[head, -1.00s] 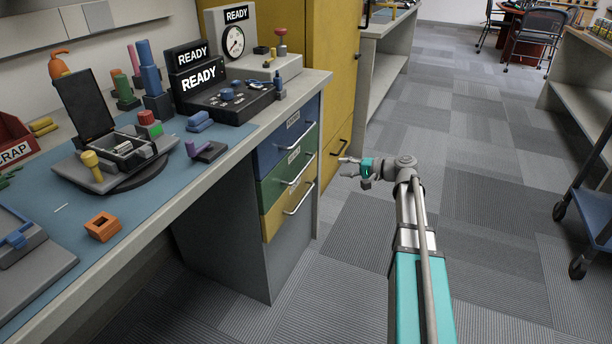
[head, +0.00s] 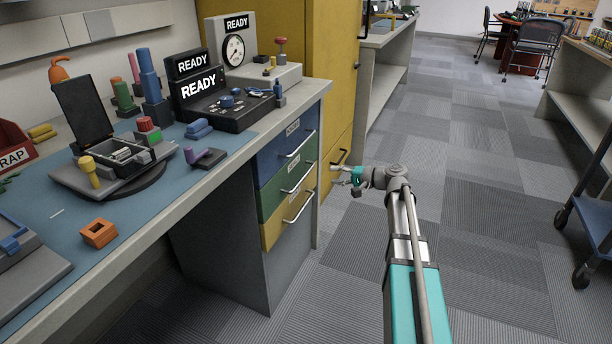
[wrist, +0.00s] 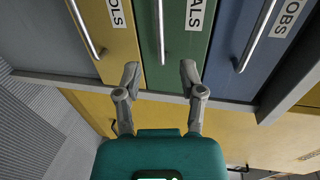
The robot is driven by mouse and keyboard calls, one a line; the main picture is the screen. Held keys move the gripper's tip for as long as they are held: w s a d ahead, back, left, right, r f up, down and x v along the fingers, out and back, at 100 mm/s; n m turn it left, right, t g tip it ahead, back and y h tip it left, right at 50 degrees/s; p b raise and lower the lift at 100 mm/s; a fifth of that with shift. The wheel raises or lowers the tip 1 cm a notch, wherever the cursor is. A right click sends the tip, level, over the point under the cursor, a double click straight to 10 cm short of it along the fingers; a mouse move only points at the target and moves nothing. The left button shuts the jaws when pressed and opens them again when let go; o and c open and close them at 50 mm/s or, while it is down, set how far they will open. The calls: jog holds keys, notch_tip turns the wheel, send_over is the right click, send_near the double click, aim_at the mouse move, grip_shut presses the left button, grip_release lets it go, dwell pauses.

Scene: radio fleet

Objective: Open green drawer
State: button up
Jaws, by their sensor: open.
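The green drawer (head: 288,188) is the middle one of three drawers under the workbench and looks closed. Its silver bar handle (head: 297,180) spans the front, and in the wrist view the handle (wrist: 160,35) runs up the middle of the green front (wrist: 180,60). My gripper (head: 336,176) is open and empty, to the right of the drawers in the head view. In the wrist view its two fingertips (wrist: 160,75) stand apart, one on either side of the handle's line. The fingers appear short of the handle; I cannot tell the exact gap.
The blue drawer (head: 287,144) is above the green one and the yellow drawer (head: 288,218) below, each with a bar handle. A yellow cabinet (head: 336,75) stands behind. The workbench (head: 190,180) holds several objects. Carpet floor (head: 460,210) to the right is free up to a blue cart (head: 590,210).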

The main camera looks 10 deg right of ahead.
aim_at(306, 173)
jog(key=b+x, duration=0.2)
jog(key=x, duration=0.8)
jog(key=shift+w+a, duration=0.2)
jog(key=shift+a, duration=0.1)
grip_shut()
